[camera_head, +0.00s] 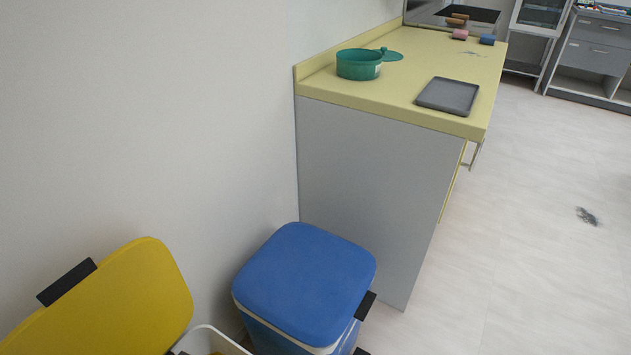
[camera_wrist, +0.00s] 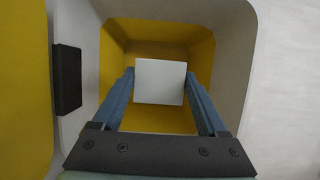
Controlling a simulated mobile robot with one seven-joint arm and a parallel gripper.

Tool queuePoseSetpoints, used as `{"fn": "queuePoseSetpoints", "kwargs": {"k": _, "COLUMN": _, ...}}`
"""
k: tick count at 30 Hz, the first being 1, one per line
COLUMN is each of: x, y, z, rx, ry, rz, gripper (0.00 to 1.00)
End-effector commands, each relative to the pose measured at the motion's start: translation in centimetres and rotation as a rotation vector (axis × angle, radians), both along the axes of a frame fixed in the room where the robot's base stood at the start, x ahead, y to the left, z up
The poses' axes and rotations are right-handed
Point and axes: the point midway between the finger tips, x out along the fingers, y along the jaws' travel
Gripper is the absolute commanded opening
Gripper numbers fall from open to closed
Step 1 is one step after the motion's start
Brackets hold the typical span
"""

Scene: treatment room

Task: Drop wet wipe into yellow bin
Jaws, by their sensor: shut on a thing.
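The wet wipe (camera_wrist: 160,82), a flat white square, is between the fingertips of my gripper (camera_wrist: 160,80) in the wrist view. My gripper is shut on it. Both are over the open mouth of the yellow bin (camera_wrist: 205,58), whose yellow inside and pale rim surround them in the picture. The bin's yellow lid (camera_head: 115,300) stands open at the lower left of the head view, and it also shows at the left of the wrist view (camera_wrist: 25,80). Only a bit of the bin's white rim (camera_head: 216,336) shows in the head view. My gripper is outside that view.
A blue bin (camera_head: 305,275) with its lid shut stands right of the yellow one. Behind it is a counter (camera_head: 430,60) with a green pot (camera_head: 357,66) and a grey tray (camera_head: 448,96). A wall is at the left. Open floor lies to the right.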

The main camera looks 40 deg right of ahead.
Motion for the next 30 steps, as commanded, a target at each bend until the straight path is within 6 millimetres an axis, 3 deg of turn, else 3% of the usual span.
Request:
{"fn": "queuePoseSetpoints", "kwargs": {"k": 1, "x": 0.0, "y": 0.0, "z": -1.3, "rx": 0.000, "ry": 0.000, "rz": 0.000, "gripper": 0.31}}
{"fn": "queuePoseSetpoints", "kwargs": {"k": 6, "x": 0.0, "y": 0.0, "z": -2.9, "rx": 0.000, "ry": 0.000, "rz": 0.000, "gripper": 0.31}}
{"fn": "queuePoseSetpoints", "kwargs": {"k": 17, "x": 0.0, "y": 0.0, "z": -3.1, "rx": 0.000, "ry": 0.000, "rz": -0.001, "gripper": 0.31}}
{"fn": "queuePoseSetpoints", "kwargs": {"k": 18, "x": 0.0, "y": 0.0, "z": -3.1, "rx": 0.000, "ry": 0.000, "rz": -0.001, "gripper": 0.81}}
{"fn": "queuePoseSetpoints", "kwargs": {"k": 21, "x": 0.0, "y": 0.0, "z": -3.1, "rx": 0.000, "ry": 0.001, "rz": -0.001, "gripper": 0.99}}
{"fn": "queuePoseSetpoints", "kwargs": {"k": 30, "x": 0.0, "y": 0.1, "z": -2.7, "rx": 0.000, "ry": 0.000, "rz": -0.001, "gripper": 1.00}}
